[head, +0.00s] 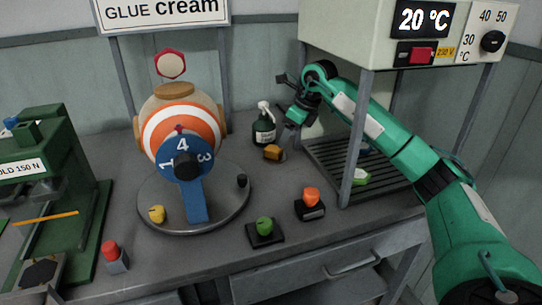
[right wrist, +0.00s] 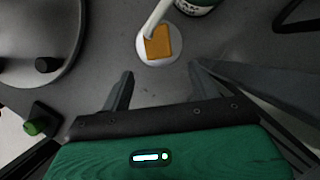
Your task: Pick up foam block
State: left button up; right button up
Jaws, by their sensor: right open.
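The foam block is a small orange-brown block (head: 273,152) on the table in front of the dark bottle. In the right wrist view the block (right wrist: 158,42) lies on a small white round dish (right wrist: 177,53), with a pale spout reaching over its upper edge. My right gripper (head: 290,125) is above and just beside the block. In the right wrist view its two fingers (right wrist: 163,82) are apart with nothing between them, and the block lies beyond the fingertips. My left gripper is not in view.
The dark pump bottle (head: 263,130) stands right behind the block. A round turntable with a striped drum (head: 181,128) is to the left. A heater cabinet (head: 385,32) on legs, over a slatted rack (head: 385,180), is to the right. Green (head: 265,232) and orange (head: 311,203) buttons stand in front.

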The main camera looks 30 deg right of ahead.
aim_at(280, 150)
jog(key=b+x, duration=0.1)
jog(key=x, duration=0.5)
jog(key=shift+w+a+f, duration=0.1)
jog(key=shift+a+f, duration=0.05)
jog(key=shift+f, duration=0.05)
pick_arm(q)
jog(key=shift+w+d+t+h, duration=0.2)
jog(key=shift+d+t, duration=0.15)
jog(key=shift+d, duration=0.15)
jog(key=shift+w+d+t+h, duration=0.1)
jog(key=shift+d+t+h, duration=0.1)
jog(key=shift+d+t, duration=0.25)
pick_arm(e)
jog(key=shift+c, duration=0.2)
jog(key=c, duration=1.1)
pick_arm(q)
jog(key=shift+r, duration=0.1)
pick_arm(e)
jog(key=shift+r, duration=0.2)
